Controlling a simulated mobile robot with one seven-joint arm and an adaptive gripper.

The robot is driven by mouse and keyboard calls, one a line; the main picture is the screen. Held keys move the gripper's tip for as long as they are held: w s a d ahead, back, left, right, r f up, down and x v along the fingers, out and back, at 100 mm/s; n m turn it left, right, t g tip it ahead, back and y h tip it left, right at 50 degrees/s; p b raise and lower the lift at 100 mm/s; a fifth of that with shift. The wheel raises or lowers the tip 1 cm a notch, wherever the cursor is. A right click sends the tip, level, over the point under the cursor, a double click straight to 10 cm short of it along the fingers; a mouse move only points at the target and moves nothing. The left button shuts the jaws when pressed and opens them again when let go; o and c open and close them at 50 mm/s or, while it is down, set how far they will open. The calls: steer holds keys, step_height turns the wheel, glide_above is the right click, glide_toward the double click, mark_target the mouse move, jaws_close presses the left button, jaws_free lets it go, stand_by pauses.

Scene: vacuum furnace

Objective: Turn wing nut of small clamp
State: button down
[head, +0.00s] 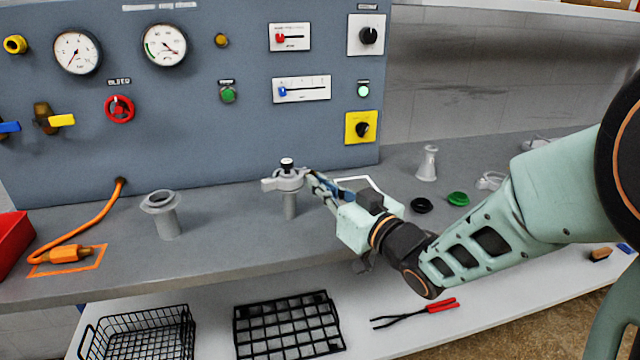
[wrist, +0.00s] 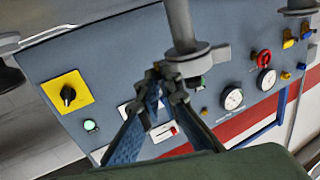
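The small clamp (head: 284,181) is a light grey ring around the top of an upright pipe (head: 290,207) on the bench. A black-and-white cap (head: 287,164) sits on top. In the wrist view, the scene is tipped over, and the clamp (wrist: 197,63) shows around the pipe (wrist: 179,22). A lug (wrist: 219,53) sticks out on its right. My gripper (head: 307,176) reaches the clamp's right side. Its fingertips (wrist: 164,74) are close together at the clamp's edge. They hide that part, so I cannot make out the wing nut or whether they grip it.
The blue-grey panel (head: 200,150) with gauges and knobs stands behind the clamp. A flanged pipe piece (head: 165,220) stands to the left. A conical fitting (head: 428,163), a black ring (head: 421,205) and a green ring (head: 458,199) lie to the right. Wire baskets are below.

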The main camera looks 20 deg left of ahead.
steer(key=c, duration=2.2)
jaws_free()
steer(key=shift+o, duration=0.2)
